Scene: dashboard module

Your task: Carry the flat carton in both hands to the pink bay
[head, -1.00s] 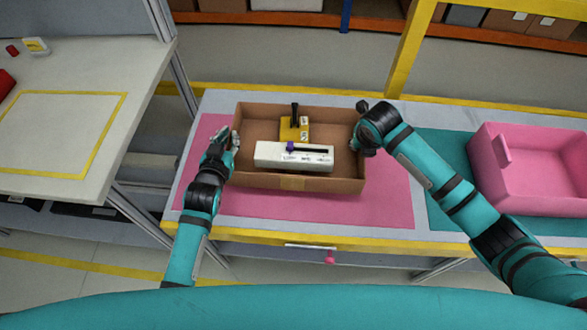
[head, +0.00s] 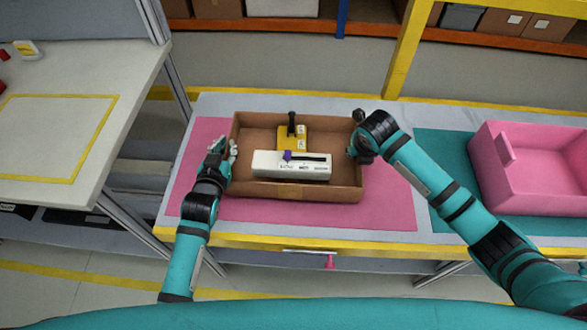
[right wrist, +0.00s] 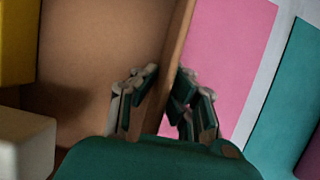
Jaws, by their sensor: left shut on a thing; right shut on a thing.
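The flat carton (head: 290,191) is a shallow, open brown box. It is over the pink bay (head: 385,208), a pink mat on the grey table; a small gap beneath it cannot be ruled out. It holds a white box-like device (head: 275,168) with a purple knob and a yellow block (head: 285,143) with a black handle. My left gripper (head: 231,150) is shut on the carton's left wall. My right gripper (head: 355,148) is shut on its right wall. In the right wrist view, the fingers (right wrist: 165,100) straddle the wall (right wrist: 178,45).
A pink bin (head: 545,195) stands on a teal mat (head: 440,150) to the right. A white table (head: 130,60) with a yellow outline is at the left. A yellow post (head: 405,60) rises behind the table. A drawer with a pink knob (head: 329,262) is at the front edge.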

